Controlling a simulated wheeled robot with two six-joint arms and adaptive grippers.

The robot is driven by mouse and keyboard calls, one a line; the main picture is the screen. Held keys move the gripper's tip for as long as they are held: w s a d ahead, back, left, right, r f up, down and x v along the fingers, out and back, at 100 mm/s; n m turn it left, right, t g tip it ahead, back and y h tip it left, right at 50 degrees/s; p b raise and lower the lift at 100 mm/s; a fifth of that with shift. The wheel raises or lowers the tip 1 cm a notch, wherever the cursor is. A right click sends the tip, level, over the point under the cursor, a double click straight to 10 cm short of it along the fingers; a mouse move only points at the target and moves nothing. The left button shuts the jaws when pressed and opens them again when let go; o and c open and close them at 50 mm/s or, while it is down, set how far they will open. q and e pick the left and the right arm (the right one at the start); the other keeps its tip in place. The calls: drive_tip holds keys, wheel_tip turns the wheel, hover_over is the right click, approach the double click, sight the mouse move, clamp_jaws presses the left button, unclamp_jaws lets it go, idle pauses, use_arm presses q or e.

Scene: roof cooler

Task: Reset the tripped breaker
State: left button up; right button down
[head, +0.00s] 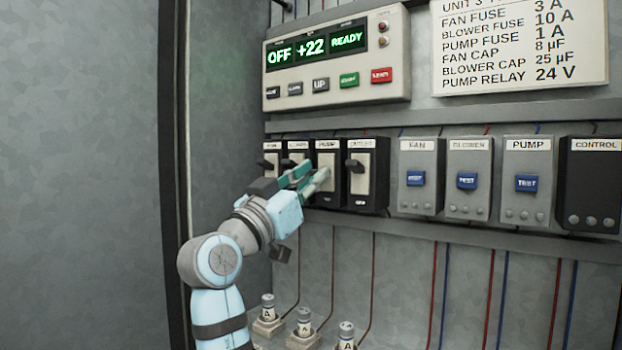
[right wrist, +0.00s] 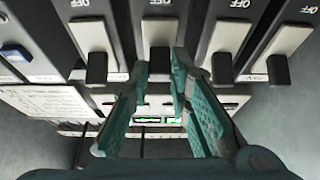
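A row of black breakers with pale faces and black levers hangs on a rail in the head view. Finger contact is unclear. My left gripper is out of view.
A control panel (head: 395,77) above reads OFF, +22 and READY. Grey modules with blue TEST buttons, such as the fan module (head: 418,150), stand to the right. A fuse chart (head: 520,42) hangs at upper right. Several fuses (head: 304,328) stand below.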

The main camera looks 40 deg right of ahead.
drive_tip(key=shift+r+p, duration=0.25)
drive_tip(key=shift+p, duration=0.1)
wheel_tip(320, 180, up, 3)
drive_tip(key=g+y+p, duration=0.1)
drive_tip(key=y+p, duration=0.3)
drive_tip(key=p, duration=0.5)
drive_tip(key=shift+d, duration=0.1)
drive_tip(key=shift+f+y+p, duration=0.15)
drive_tip(key=shift+y+p, duration=0.15)
drive_tip(key=shift+y, duration=0.1)
drive_tip(key=shift+f, duration=0.2)
drive_tip(key=c, duration=1.5)
unclamp_jaws()
drive_tip(key=shift+w+f, duration=0.1)
drive_tip(key=shift+d, duration=0.1)
drive_tip(key=v, duration=0.7)
drive_tip(key=shift+w, duration=0.1)
